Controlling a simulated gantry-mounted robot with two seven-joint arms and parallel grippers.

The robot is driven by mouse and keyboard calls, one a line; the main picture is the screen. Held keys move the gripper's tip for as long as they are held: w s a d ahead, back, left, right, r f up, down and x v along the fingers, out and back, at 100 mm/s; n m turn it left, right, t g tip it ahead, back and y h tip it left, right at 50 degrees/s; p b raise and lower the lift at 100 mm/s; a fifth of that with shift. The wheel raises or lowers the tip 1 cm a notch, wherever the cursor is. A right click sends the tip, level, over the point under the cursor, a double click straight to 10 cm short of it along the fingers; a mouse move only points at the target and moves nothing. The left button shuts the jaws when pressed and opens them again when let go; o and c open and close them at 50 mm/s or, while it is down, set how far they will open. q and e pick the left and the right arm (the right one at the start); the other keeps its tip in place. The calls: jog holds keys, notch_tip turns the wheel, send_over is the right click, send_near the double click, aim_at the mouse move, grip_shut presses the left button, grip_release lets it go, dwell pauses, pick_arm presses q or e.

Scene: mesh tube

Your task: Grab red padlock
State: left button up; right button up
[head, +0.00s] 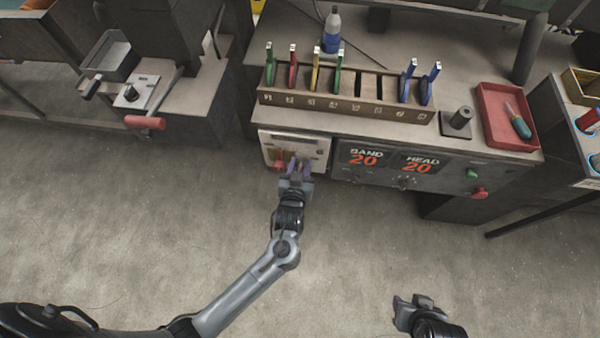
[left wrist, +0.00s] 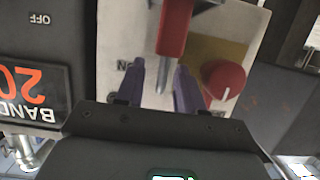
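My left gripper (head: 295,164) is at the pale switch panel (head: 323,148) on the bench front. In the left wrist view its two purple fingers (left wrist: 160,88) are apart. A long red piece with a grey shaft (left wrist: 174,30) stands in front of the panel, its lower end in line with the gap between the fingers. I cannot tell whether this is the padlock or a switch handle. A round red knob (left wrist: 222,78) on a yellow plate is beside the right finger. No red thing shows a clear padlock shape. My right gripper (head: 420,301) is low in the head view, away from the bench.
A display box (head: 438,183) reading BAND 20 and HEAD 20 adjoins the panel, with green and red buttons. A numbered rack (head: 345,107) of coloured tools, a bottle (head: 332,30) and a red tray (head: 488,105) are on the bench. The floor in front is clear.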

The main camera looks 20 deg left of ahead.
pick_arm(q)
grip_shut()
jog(key=shift+r, duration=0.15)
